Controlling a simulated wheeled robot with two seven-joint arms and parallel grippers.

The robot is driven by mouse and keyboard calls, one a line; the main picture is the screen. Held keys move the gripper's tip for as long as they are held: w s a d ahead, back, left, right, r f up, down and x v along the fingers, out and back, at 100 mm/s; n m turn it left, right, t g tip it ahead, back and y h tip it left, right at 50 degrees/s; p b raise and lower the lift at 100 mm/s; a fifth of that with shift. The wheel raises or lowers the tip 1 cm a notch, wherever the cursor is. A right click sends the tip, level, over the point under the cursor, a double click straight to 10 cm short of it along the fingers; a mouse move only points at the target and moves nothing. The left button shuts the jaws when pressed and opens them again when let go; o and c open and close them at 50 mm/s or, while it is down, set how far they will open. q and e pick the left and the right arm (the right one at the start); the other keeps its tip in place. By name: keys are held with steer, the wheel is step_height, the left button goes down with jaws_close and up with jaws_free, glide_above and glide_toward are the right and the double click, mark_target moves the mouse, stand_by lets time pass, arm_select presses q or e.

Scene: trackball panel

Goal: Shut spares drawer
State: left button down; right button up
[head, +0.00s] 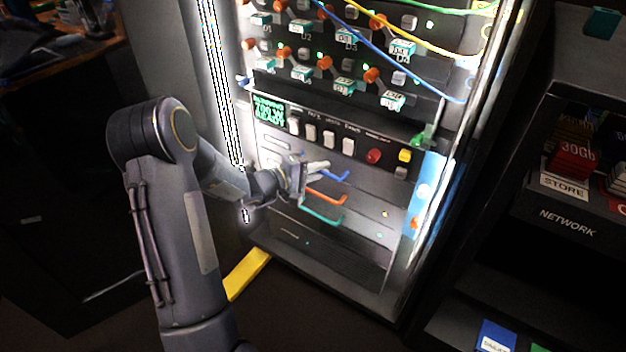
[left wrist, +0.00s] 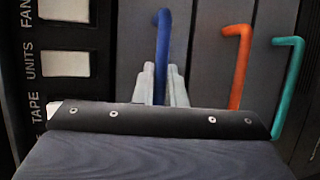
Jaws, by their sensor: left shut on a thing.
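My left gripper (head: 318,167) reaches in from the left to the front of the lit rack. In the left wrist view its two pale fingers (left wrist: 162,84) are shut on the blue handle (left wrist: 162,38), one on each side of the bar. In the head view the blue handle (head: 336,177) is the top one of three, partly hidden by the gripper. The orange handle (head: 328,199) and the teal handle (head: 321,218) are below it, untouched. I cannot read a drawer label for spares or tell how far any drawer stands out. My right gripper is not in view.
Above the handles is a row of white switches (head: 329,138), with red (head: 374,156) and yellow (head: 405,155) buttons to the right. Cables cross the upper panel. A dark shelf unit (head: 567,222) marked NETWORK stands at the right. A yellow strip (head: 249,273) lies on the floor.

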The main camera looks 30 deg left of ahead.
arm_select(q)
steer(key=shift+w+a, duration=0.1)
steer(key=c, duration=1.8)
jaws_free()
steer(key=shift+o, duration=0.2)
steer(key=shift+w+r, duration=0.1)
steer(key=p+v, duration=0.1)
steer(key=v, duration=0.7)
